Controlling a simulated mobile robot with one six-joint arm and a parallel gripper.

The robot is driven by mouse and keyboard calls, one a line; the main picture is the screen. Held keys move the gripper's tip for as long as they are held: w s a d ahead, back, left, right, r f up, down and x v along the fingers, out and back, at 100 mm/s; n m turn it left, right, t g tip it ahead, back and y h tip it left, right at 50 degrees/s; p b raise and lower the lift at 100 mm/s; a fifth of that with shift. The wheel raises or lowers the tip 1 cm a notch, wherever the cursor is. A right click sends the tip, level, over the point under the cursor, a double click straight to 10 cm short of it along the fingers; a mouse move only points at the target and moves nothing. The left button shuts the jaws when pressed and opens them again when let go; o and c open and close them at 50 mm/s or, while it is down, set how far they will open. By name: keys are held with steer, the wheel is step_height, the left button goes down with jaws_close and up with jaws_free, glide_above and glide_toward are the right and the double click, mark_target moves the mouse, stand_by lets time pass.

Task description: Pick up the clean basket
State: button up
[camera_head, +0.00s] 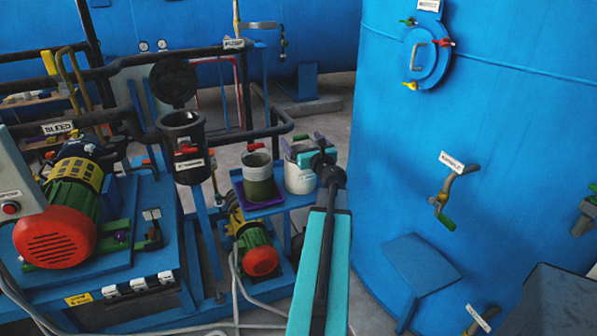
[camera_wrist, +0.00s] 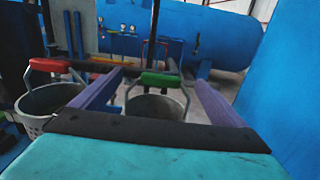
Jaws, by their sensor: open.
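Two baskets stand side by side on a blue shelf. The left basket (camera_head: 259,185) looks dark and greenish and has a red handle; in the wrist view it is the grey perforated basket (camera_wrist: 42,106) at left. The right basket (camera_head: 300,178) looks pale; in the wrist view its green handle (camera_wrist: 160,79) stands up over its grey rim (camera_wrist: 153,108). My gripper (camera_head: 304,147) is at the top of the right basket, jaws apart. In the wrist view the green handle appears between its purple fingers (camera_wrist: 158,84). Whether they touch it cannot be told. My gripper partly hides this basket.
A large blue tank (camera_head: 470,150) fills the right side. A black open-lidded vessel (camera_head: 183,150) stands left of the baskets. A red and green motor (camera_head: 58,235) and dark pipes lie further left. A smaller motor (camera_head: 258,250) is below the shelf.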

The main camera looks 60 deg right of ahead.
steer(key=p+x, duration=0.1)
steer(key=x, duration=0.4)
steer(key=shift+w+d, duration=0.15)
stand_by(0.6)
steer(key=c, duration=1.7)
steer(key=shift+o, duration=0.2)
steer(key=shift+r, duration=0.1)
step_height(320, 180, up, 18)
steer(key=p, duration=0.1)
